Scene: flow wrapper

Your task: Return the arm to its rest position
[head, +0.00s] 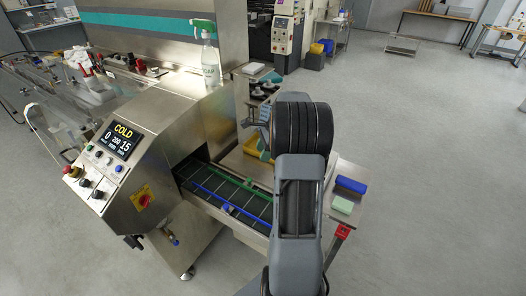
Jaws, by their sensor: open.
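My arm rises from the bottom of the head view, a grey link topped by a black ribbed joint. My gripper (258,138) shows only in part at the left of that joint, above the outfeed end of the flow wrapper (165,150). Its jaws look open, with nothing seen between them. The joint hides much of it. The wrapper's display (123,140) reads COLD in yellow. A belt (225,190) with green and blue side rails runs from the wrapper toward my arm.
A spray bottle (210,62) stands on the wrapper. Partly behind my arm is a yellow tray (259,146). On the steel table (352,170) at right lie a blue item (350,186) and a pale green block (343,205). The floor (440,200) farther right is clear.

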